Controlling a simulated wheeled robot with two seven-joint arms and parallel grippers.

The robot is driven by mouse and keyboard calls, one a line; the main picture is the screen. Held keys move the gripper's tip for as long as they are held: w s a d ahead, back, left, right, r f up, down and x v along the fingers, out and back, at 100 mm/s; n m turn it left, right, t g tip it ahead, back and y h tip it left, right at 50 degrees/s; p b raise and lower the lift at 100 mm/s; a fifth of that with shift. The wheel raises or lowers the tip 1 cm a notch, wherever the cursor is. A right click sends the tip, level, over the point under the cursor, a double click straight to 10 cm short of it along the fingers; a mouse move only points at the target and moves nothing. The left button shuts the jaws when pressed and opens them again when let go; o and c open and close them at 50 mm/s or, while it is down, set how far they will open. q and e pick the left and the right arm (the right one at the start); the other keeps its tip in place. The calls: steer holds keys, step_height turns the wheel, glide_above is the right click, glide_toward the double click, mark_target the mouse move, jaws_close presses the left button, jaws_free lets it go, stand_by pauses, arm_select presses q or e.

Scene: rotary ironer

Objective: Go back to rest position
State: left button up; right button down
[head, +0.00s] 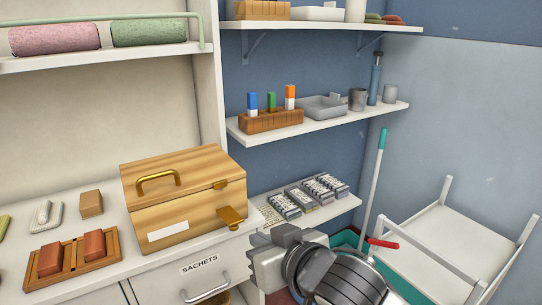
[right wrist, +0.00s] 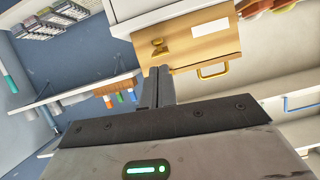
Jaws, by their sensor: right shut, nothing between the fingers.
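My right gripper (head: 264,243) is near the front right corner of the counter, to the right of and below the wooden box. Its fingers are shut together with nothing between them, as the right wrist view (right wrist: 158,86) shows. The wooden box (head: 180,205) stands on the counter with its lid down, a brass handle (head: 158,180) on the lid and a brass latch (head: 232,217) at its front right. My left gripper is not in view.
The white counter (head: 85,215) holds a wooden tray with two reddish blocks (head: 50,258). Below is a drawer labelled SACHETS (head: 205,280). Shelves (head: 320,122) line the blue wall. A white cart (head: 455,235) and a teal-topped pole (head: 376,185) stand at the right.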

steer(key=s+d+f+m+h, duration=0.2)
steer(key=s+d+f, duration=0.6)
steer(key=f, duration=0.4)
steer(key=s+d+f+m+h, duration=0.1)
steer(key=s+d+f+h, duration=0.1)
steer(key=s+d+f, duration=0.5)
step_height(320, 180, down, 6)
steer(key=shift+s+d+r+m+h, duration=0.25)
steer(key=shift+s+d+m+h, duration=0.15)
steer(key=shift+d, duration=0.65)
